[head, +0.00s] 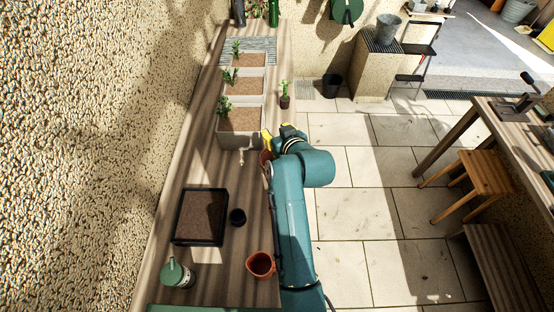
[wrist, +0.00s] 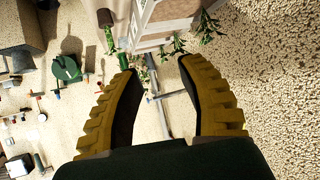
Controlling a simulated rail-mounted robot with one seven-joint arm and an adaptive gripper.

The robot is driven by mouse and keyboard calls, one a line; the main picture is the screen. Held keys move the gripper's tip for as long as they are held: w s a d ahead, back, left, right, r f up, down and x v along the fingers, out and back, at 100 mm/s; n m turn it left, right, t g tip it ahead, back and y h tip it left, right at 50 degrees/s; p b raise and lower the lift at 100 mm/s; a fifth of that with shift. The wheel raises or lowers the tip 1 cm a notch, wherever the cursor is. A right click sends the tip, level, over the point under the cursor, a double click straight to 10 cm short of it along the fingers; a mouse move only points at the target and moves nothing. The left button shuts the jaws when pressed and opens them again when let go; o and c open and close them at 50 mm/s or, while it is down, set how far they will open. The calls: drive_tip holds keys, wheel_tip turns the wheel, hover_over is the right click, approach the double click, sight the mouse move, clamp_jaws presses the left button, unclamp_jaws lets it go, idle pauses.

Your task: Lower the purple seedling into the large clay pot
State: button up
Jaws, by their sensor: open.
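My gripper (head: 267,139) is at the bench's right side, near the front end of the planter. In the wrist view its yellow fingers stand open (wrist: 155,65), with leaves showing beyond the gap. A reddish clay pot (head: 260,264) stands upright at the near right of the bench. Another reddish-brown pot (head: 265,157) is mostly hidden by my gripper and arm; I cannot tell which is larger. Green seedlings (head: 225,104) (head: 230,76) (head: 236,47) stand along the planter's left side. None shows a clear purple colour.
The long pale planter (head: 222,127) has soil-filled sections. A small potted plant (head: 285,101) stands on its right. A black soil tray (head: 201,240), small black pot (head: 237,217) and green-topped container (head: 177,273) occupy the near bench.

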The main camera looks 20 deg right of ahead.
drive_tip(key=s+a+r+p, duration=0.2)
drive_tip(key=s+r+p, duration=0.1)
drive_tip(key=s+p, duration=0.3)
drive_tip(key=s+a+f+b, duration=0.2)
drive_tip(key=s+f+b, duration=0.2)
drive_tip(key=s+f, duration=0.4)
drive_tip(key=f, duration=0.2)
drive_tip(key=f+b, duration=0.1)
drive_tip(key=f, duration=0.5)
drive_tip(key=shift+s+a+f, duration=0.1)
drive_tip(key=shift+s+f, duration=0.15)
drive_tip(key=shift+s, duration=0.05)
drive_tip(key=p+v, duration=0.1)
drive_tip(key=v, duration=1.5)
drive_tip(key=shift+a+r, duration=0.4)
drive_tip(key=shift+r, duration=0.15)
